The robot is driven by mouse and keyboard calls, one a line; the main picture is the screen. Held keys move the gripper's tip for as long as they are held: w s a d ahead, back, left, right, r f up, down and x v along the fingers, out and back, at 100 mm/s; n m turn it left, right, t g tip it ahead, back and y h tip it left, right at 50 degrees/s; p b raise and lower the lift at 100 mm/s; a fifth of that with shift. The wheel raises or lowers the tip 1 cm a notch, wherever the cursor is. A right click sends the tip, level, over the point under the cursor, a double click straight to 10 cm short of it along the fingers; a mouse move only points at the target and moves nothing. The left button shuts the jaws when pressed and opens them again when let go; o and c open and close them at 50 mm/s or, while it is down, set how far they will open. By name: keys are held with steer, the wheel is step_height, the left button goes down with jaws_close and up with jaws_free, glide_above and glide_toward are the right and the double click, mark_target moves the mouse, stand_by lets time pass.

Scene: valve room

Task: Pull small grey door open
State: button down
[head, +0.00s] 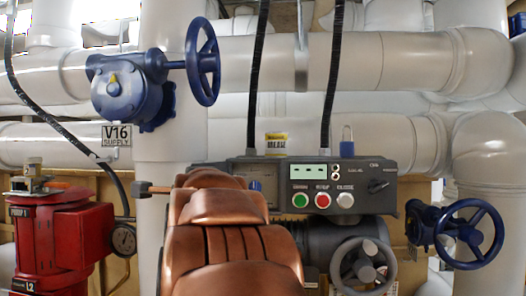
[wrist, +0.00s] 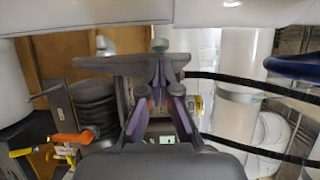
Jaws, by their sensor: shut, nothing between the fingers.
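A dark grey control box (head: 375,168) stands in the middle of the head view, with a lit green display and three buttons. At its left end is a small grey framed panel (head: 262,172), which may be the small grey door; my copper-coloured arm covers part of it. I cannot tell whether it is ajar. My gripper is hidden behind my arm in the head view. In the wrist view my gripper (wrist: 160,72) has its purple-sided fingers converging and shut, with nothing between them. I cannot tell whether the fingertips touch anything.
Blue handwheels stand at upper left (head: 203,62) and right (head: 470,234). A grey handwheel (head: 363,268) is below the box. Black cables (head: 333,75) drop to the box from above. A red pump (head: 62,240) is at left. Large pale pipes fill the back.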

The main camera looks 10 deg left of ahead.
step_height(320, 180, up, 8)
steer(key=shift+r, duration=0.2)
stand_by(0.6)
